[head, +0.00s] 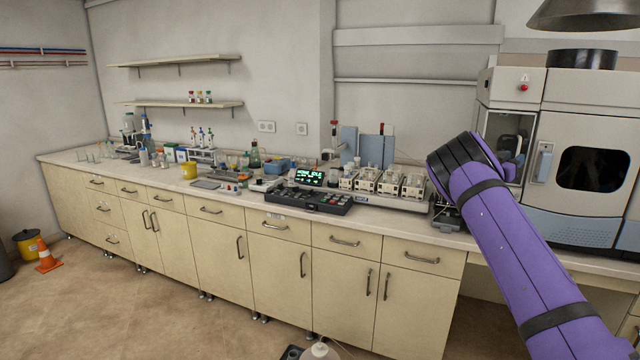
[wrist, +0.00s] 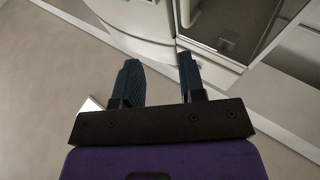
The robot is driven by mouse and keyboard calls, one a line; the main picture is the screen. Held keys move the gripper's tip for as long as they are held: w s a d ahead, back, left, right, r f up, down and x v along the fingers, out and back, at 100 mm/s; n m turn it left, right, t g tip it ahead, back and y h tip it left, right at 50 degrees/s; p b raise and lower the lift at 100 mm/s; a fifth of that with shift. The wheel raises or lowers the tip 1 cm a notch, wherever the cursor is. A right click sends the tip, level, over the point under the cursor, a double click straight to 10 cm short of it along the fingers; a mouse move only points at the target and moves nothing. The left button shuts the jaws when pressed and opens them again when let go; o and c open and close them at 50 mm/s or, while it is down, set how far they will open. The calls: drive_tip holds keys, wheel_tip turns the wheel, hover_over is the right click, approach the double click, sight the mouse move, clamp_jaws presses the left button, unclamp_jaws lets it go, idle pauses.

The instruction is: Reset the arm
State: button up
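My arm, in a purple sleeve with black bands, reaches up from the lower right of the head view to in front of the spectrometer (head: 585,140). My gripper is hidden behind the arm in the head view. In the wrist view my gripper (wrist: 160,75) shows two dark blue fingers spread apart with nothing between them. Beyond the fingers are the pale casing (wrist: 140,20) and a dark glass window (wrist: 232,25) of what looks like the spectrometer. The fingers appear apart from it.
A long bench (head: 200,197) with cream cabinets runs along the wall, crowded with glassware and devices. A black keypad unit (head: 308,199) sits near its middle. A grey hood (head: 585,14) hangs at the top right. An orange cone (head: 45,256) stands on the otherwise mostly clear floor at left.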

drive_tip(key=s+d+r+m+g+y, duration=0.1)
drive_tip(key=s+r+m+g, duration=0.15)
drive_tip(key=s, duration=0.45)
drive_tip(key=s+d+r+m+g+y, duration=0.1)
drive_tip(key=s+r+g+y, duration=0.1)
drive_tip(key=s+r+g, duration=0.3)
drive_tip(key=s+a+n+y, duration=0.2)
drive_tip(key=s+a+y, duration=0.35)
drive_tip(key=s, duration=0.75)
drive_tip(key=s+a+f+n+t+y, duration=0.1)
drive_tip(key=s+a+n+y, duration=0.4)
drive_tip(key=s+a, duration=1.2)
drive_tip(key=s+a+n+t+y, duration=0.2)
drive_tip(key=s+a+n+y, duration=0.4)
drive_tip(key=s+a, duration=1.1)
drive_tip(key=n, duration=0.4)
drive_tip(key=shift+s+a+f+t, duration=0.25)
drive_tip(key=shift+s+f+t, duration=0.1)
drive_tip(key=shift+s, duration=0.05)
drive_tip(key=shift+y, duration=0.25)
